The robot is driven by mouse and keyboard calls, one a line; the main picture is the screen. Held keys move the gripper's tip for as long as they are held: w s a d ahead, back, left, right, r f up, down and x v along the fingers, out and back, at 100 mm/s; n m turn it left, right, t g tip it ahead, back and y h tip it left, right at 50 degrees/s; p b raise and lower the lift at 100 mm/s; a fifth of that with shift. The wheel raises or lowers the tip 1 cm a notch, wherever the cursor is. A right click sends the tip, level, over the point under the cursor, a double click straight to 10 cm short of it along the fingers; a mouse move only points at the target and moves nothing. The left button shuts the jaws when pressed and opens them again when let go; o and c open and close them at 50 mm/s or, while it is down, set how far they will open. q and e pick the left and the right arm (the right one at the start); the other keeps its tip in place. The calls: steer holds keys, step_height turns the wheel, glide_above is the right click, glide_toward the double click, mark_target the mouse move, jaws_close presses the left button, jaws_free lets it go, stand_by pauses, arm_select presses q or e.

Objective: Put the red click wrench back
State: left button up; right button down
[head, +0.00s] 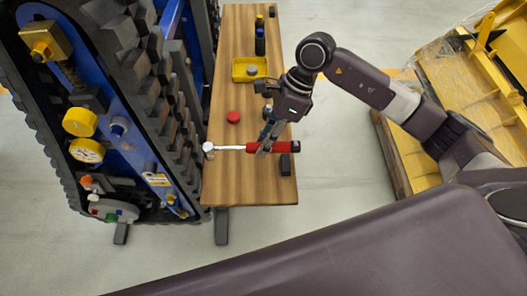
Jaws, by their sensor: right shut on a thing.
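The red click wrench (275,147) has a red handle with a black end and a silver shaft and head pointing left. My right gripper (264,149) is shut on its handle, with the wrench lying level across the picture over the near part of the wooden bench (222,185). The wrench head is by the bench's left edge, close to the tracked carrier. I cannot tell how high the wrench is above the bench top. My left gripper is not in view.
On the bench are a yellow tray (237,76), a red round object (233,117), a dark bottle (260,42) and a black block (286,165). The tracked carrier (115,130) stands along the left. A pallet with yellow parts (440,85) is at the right.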

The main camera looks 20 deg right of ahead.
steer(key=shift+f, duration=0.9)
step_height(320, 180, down, 4)
steer(key=shift+f+p, duration=0.25)
steer(key=shift+p, duration=0.3)
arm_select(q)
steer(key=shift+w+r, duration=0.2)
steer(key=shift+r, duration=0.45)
arm_select(e)
steer(key=shift+f+b, duration=0.3)
steer(key=shift+b, duration=0.1)
steer(key=c, duration=1.9)
jaws_free()
steer(key=shift+s, duration=0.1)
steer(key=shift+o, duration=0.9)
steer(key=shift+f, duration=0.1)
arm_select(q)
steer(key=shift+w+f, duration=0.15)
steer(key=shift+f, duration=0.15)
